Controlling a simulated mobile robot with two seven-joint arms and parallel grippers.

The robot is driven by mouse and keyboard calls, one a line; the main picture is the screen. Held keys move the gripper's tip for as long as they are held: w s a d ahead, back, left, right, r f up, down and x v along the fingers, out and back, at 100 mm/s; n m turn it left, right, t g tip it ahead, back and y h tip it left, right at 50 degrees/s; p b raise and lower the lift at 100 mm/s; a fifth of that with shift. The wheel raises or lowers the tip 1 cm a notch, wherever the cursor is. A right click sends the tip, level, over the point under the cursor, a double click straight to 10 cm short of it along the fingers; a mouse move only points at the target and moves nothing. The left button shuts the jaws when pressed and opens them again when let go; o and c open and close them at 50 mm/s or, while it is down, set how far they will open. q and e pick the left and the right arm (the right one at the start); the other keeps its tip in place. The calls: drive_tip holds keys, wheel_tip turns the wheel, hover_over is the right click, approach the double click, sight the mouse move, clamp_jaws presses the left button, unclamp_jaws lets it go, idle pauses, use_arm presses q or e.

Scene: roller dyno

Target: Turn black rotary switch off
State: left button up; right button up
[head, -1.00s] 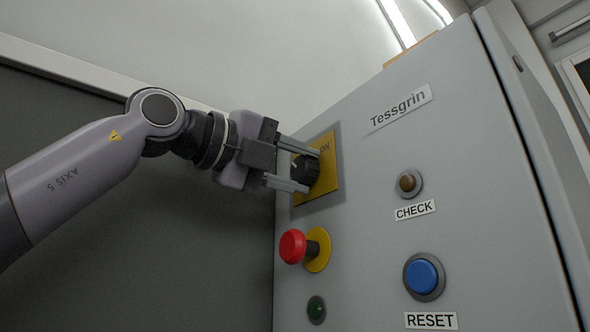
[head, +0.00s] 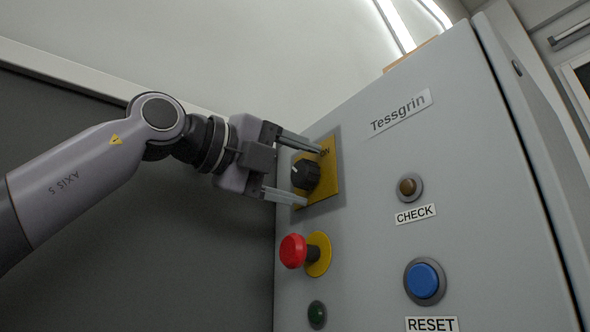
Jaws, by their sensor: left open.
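The black rotary switch (head: 306,174) sits on a yellow plate (head: 328,178) at the upper left of the grey cabinet front. The letters "ON" show at the plate's top right; the rest of its lettering is hidden. A pale mark shows on the left part of the knob. My left gripper (head: 310,174) is open, with one finger above the knob and one below it. The fingers look apart from the knob, with gaps on both sides. My right gripper is out of view.
Below the switch are a red mushroom button (head: 294,251) and a dark green light (head: 317,314). To the right are a brown CHECK button (head: 407,187) and a blue RESET button (head: 424,280). A dark panel (head: 150,250) stands left of the cabinet.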

use_arm(q)
drive_tip(key=shift+s+a, duration=0.2)
drive_tip(key=shift+a, duration=0.1)
drive_tip(key=b+v, duration=0.2)
drive_tip(key=v, duration=0.4)
drive_tip(key=shift+a, duration=0.15)
drive_tip(key=shift+s, duration=0.15)
